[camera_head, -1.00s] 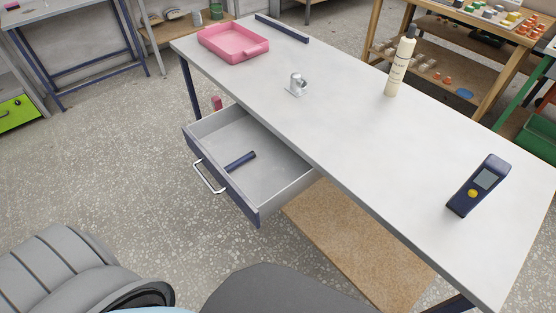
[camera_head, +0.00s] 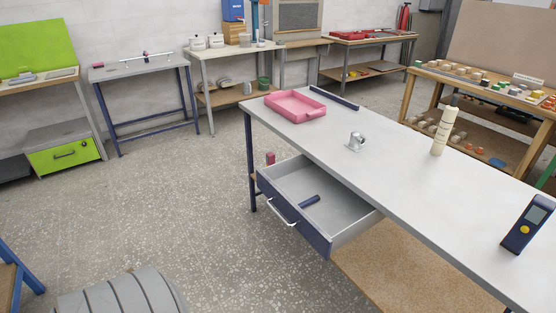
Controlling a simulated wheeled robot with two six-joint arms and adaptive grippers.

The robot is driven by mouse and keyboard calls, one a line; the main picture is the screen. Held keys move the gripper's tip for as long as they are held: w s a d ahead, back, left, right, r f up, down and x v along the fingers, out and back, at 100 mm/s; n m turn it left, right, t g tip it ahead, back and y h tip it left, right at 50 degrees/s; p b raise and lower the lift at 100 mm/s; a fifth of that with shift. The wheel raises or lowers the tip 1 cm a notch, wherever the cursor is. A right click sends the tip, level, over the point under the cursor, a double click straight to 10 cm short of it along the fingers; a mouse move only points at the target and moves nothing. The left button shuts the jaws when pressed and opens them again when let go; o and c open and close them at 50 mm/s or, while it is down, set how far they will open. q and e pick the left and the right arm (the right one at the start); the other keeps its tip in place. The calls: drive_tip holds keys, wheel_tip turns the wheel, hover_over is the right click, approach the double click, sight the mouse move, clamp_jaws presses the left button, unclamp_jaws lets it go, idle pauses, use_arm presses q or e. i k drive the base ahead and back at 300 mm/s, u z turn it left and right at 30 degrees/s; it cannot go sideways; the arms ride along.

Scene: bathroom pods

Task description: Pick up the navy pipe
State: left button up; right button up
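A short navy pipe (camera_head: 310,202) lies in the open drawer (camera_head: 347,231) of the white-topped table (camera_head: 402,161), near the drawer's front panel. A longer dark navy bar (camera_head: 334,97) lies on the tabletop's far edge, behind the pink tray. I cannot tell whether it is a pipe or part of the table. Neither of my grippers shows in the head view. A grey ribbed part of my own body seems to show at the bottom left.
On the tabletop are a pink tray (camera_head: 296,106), a small metal fitting (camera_head: 355,141), a cream bottle (camera_head: 444,131) and a navy handheld meter (camera_head: 528,224). The drawer sticks out over the floor. Speckled floor (camera_head: 170,210) is clear to the left.

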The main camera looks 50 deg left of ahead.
sight(315, 198)
drive_tip(key=k, duration=0.35)
drive_tip(key=u, duration=0.9)
